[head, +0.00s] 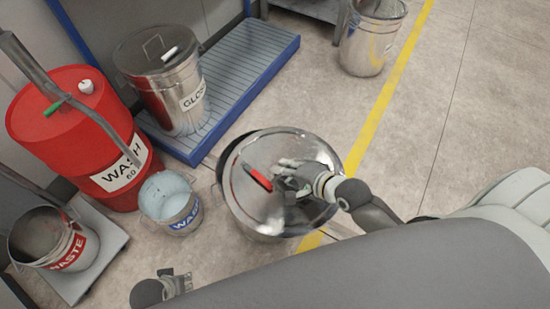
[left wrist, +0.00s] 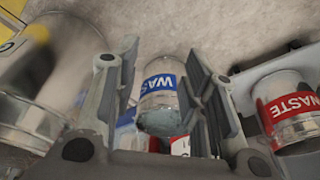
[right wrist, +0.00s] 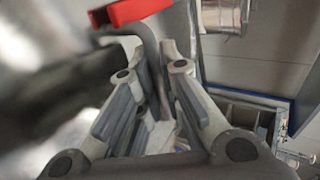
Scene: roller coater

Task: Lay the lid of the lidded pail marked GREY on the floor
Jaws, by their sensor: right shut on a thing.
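A large metal pail (head: 229,196) stands on the floor in the middle of the head view; its marking is hidden. Its round shiny lid (head: 300,148) is shifted to the right over it, with a dark gap along the left rim. The lid has a red-gripped handle (head: 258,178), also in the right wrist view (right wrist: 140,12). My right gripper (head: 290,182) is shut on the handle's grey part, over the lid. My left gripper (head: 178,280) is empty and open, low in the head view; its spread fingers show in the left wrist view (left wrist: 160,95).
A small blue-labelled pail (head: 171,203) stands left of the large one. Floor right of the yellow line (head: 385,95) is clear.

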